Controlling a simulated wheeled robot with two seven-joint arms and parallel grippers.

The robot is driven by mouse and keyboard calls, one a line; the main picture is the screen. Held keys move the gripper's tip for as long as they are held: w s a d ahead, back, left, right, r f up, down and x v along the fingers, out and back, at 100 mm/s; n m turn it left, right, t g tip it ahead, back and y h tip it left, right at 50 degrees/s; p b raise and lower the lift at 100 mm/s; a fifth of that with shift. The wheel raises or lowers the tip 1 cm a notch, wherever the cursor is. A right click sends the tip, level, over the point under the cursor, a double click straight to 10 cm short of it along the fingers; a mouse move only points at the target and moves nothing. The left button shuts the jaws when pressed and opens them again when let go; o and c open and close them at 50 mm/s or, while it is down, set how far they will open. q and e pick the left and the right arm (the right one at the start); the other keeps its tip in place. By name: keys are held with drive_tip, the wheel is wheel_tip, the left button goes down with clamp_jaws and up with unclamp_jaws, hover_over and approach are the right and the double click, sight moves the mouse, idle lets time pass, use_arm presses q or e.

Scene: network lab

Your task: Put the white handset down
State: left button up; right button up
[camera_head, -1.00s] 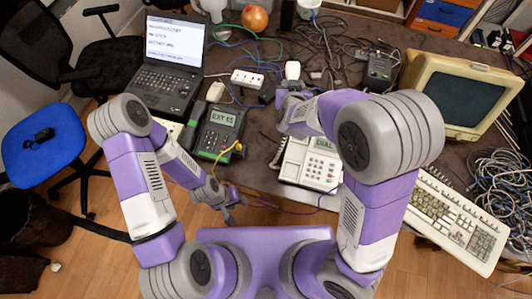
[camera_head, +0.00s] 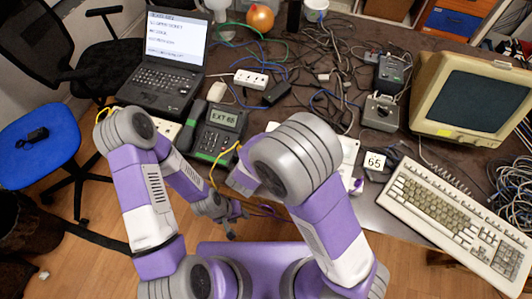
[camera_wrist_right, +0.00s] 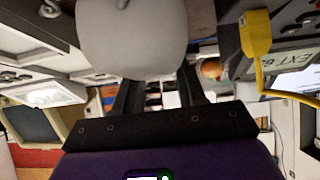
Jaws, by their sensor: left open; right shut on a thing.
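The white handset (camera_wrist_right: 130,38) shows large and pale at the top of the right wrist view. My right gripper (camera_wrist_right: 158,88) is shut on it, with dark fingers on both sides. In the head view my right arm hides the handset and the right gripper. The white desk phone (camera_head: 350,150) lies on the table, mostly covered by that arm; only its right edge shows clearly. My left gripper (camera_head: 232,216) is open and empty, low in front of the table's front edge, below the dark phone.
A dark phone (camera_head: 218,128) with an EXT display stands left of my right arm, with a yellow cable (camera_head: 224,160) by it. A laptop (camera_head: 166,75) is behind it. Cables clutter the back.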

wheel_tip(320, 180, down, 4)
drive_tip(key=shift+r+b, duration=0.2)
drive_tip(key=shift+b, duration=0.6)
drive_tip(key=shift+r, duration=0.1)
drive_tip(key=o, duration=1.2)
drive_tip(key=shift+c, duration=0.2)
